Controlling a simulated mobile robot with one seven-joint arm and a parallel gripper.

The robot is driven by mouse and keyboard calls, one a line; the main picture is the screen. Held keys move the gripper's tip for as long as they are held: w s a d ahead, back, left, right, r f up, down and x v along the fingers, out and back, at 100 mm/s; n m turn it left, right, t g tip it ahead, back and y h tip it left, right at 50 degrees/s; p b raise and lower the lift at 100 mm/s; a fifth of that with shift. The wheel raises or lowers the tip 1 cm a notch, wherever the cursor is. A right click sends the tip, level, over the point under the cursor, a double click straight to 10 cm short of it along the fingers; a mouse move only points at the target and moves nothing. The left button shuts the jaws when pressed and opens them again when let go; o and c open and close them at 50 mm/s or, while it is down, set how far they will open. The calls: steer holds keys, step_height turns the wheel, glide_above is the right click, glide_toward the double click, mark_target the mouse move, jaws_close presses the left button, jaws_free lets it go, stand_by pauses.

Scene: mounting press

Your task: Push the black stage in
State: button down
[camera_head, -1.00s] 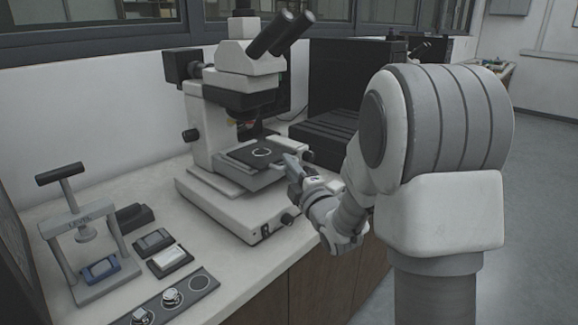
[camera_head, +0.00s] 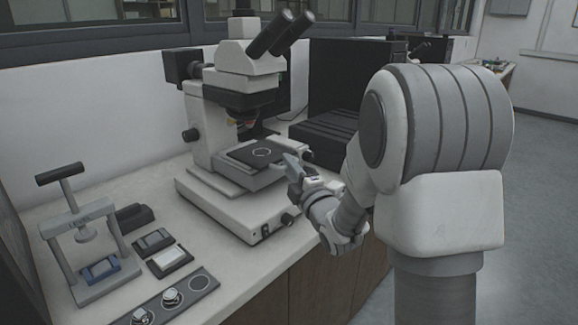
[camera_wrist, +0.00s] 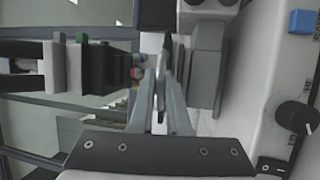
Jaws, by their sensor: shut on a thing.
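The black stage (camera_head: 260,153) is a dark flat plate with a pale ring, under the objectives of the white microscope (camera_head: 243,205). In the wrist view its dark edge (camera_wrist: 158,14) shows at the top, edge-on. My gripper (camera_head: 291,162) is at the right end of the stage, low beside its edge. In the wrist view the fingers of my gripper (camera_wrist: 165,50) come close together at the stage edge and are shut on it. The exact contact is partly hidden by the fingers.
A press with a black handle (camera_head: 59,174) stands at the left. Small trays (camera_head: 170,260) and a dark strip with round pieces (camera_head: 170,298) lie on the white bench. Black boxes (camera_head: 325,133) stand behind my arm. The microscope base's front knob (camera_wrist: 297,117) is close to the right.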

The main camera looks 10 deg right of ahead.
mark_target(278, 162)
steer(key=w+a+b, duration=0.2)
steer(key=w, duration=0.1)
steer(key=shift+w+a+r, duration=0.1)
steer(key=shift+w+a, duration=0.05)
steer(key=shift+w, duration=0.05)
steer(key=c, duration=0.9)
jaws_free()
steer(key=b+v, duration=0.1)
steer(key=v, duration=0.4)
steer(key=b+v, duration=0.2)
steer(key=v, duration=0.3)
steer(key=b+v, duration=0.1)
steer(key=v, duration=0.4)
steer(key=shift+f+b, duration=0.35)
steer(key=shift+f, duration=0.05)
